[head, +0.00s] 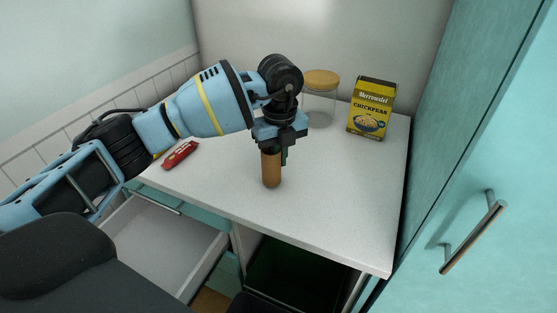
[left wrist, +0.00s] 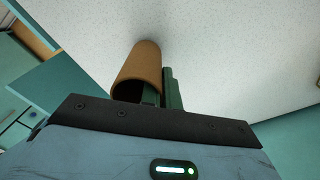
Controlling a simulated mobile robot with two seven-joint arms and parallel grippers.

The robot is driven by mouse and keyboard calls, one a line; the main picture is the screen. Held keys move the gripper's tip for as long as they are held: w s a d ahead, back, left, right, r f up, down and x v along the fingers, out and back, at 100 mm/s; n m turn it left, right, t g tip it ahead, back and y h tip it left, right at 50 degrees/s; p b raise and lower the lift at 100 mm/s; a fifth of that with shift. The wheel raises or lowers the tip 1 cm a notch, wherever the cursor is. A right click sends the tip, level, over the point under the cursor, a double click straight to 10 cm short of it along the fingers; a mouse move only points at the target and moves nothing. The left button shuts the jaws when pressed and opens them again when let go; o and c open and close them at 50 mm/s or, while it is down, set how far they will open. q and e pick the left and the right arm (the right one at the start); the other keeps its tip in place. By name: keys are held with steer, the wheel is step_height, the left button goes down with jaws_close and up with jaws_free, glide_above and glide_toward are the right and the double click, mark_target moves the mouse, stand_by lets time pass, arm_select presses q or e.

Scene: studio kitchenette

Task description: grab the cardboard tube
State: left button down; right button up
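The brown cardboard tube (head: 271,168) stands upright on the white countertop, near its front edge. My left gripper (head: 278,150) is right above it, pointing down, and covers its top end. In the left wrist view the tube (left wrist: 140,68) shows its open end towards me. One dark green finger reaches into that opening and the other lies along the outside, so the tube's wall is between the close-set fingers (left wrist: 162,90). The gripper looks shut on that wall. The tube's far end appears to rest on the counter. My right gripper is not in view.
A glass jar with a wooden lid (head: 320,98) and a yellow chickpeas box (head: 371,108) stand at the back. A red packet (head: 180,154) lies left. An open drawer (head: 165,245) juts out below. A tall teal cabinet (head: 480,160) bounds the right. The counter's right front is clear.

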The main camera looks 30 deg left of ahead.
arm_select(q)
step_height(320, 180, up, 3)
steer(key=shift+f, duration=0.15)
steer(key=s+d+r, duration=0.1)
steer(key=s+d, duration=0.7)
steer(key=s, duration=0.5)
steer(key=shift+s+p, duration=0.3)
steer(key=shift+s, duration=0.1)
steer(key=shift+d+r, duration=0.1)
